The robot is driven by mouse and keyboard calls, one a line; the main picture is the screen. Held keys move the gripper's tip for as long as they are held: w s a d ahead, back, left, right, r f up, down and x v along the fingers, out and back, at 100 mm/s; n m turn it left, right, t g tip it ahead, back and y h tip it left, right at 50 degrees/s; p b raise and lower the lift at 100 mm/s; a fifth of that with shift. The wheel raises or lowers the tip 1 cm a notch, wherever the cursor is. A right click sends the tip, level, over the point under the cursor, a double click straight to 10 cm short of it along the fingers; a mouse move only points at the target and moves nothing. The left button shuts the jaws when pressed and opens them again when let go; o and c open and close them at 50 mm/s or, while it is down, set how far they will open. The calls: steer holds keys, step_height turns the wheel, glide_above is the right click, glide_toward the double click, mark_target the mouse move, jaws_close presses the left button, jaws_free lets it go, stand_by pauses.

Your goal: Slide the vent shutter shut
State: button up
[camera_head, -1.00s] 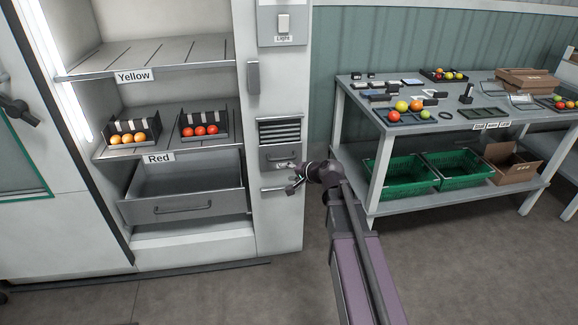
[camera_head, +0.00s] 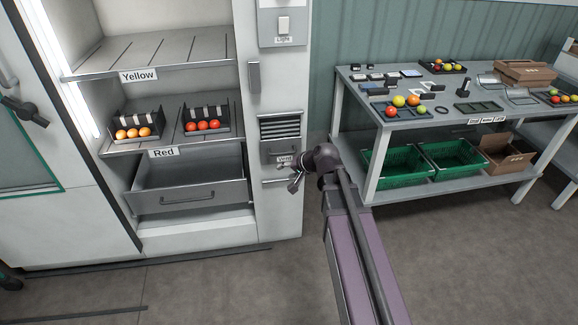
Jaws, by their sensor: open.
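The vent (camera_head: 281,125) is a set of dark slats in the white cabinet's side column, and the slats show uncovered. The grey shutter plate (camera_head: 273,152) sits just below the slats, with a small dark handle and a small label near its lower part. My gripper (camera_head: 292,184) is open and empty, in front of the column around the height of the plate's lower edge. Whether it touches the plate cannot be told. My wrist hides part of the column's right edge.
A light switch (camera_head: 284,22) is above the vent. Left are shelves with fruit trays and an open drawer (camera_head: 190,199). A table (camera_head: 350,110) with fruit, tools and green crates (camera_head: 398,165) stands right. The floor in front is clear.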

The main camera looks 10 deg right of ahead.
steer(key=shift+n+g+h, duration=0.5)
steer(key=shift+n+g, duration=0.2)
steer(key=shift+g, duration=0.1)
steer(key=shift+s+r+p, duration=0.75)
steer(key=shift+s+p, duration=0.2)
steer(key=shift+p, duration=0.2)
steer(key=shift+s+r+p, duration=0.75)
steer(key=shift+s+p, duration=0.15)
steer(key=shift+p, duration=0.2)
steer(key=shift+f, duration=0.1)
steer(key=w+d+f+m+t+b, duration=0.4)
steer(key=w+b, duration=0.4)
steer(key=b, duration=0.4)
steer(key=w+d+f+m+t+y+b, duration=0.1)
steer(key=w+d+f+m+t+b, duration=0.3)
steer(key=w+f+b, duration=0.4)
steer(key=shift+w+f+m+t+b, duration=0.4)
steer(key=shift+f+m+t+b, duration=0.65)
steer(key=shift+b, duration=1.65)
steer(key=shift+a+r+g, duration=0.1)
steer(key=shift+r+g, duration=0.15)
steer(key=shift+r, duration=0.05)
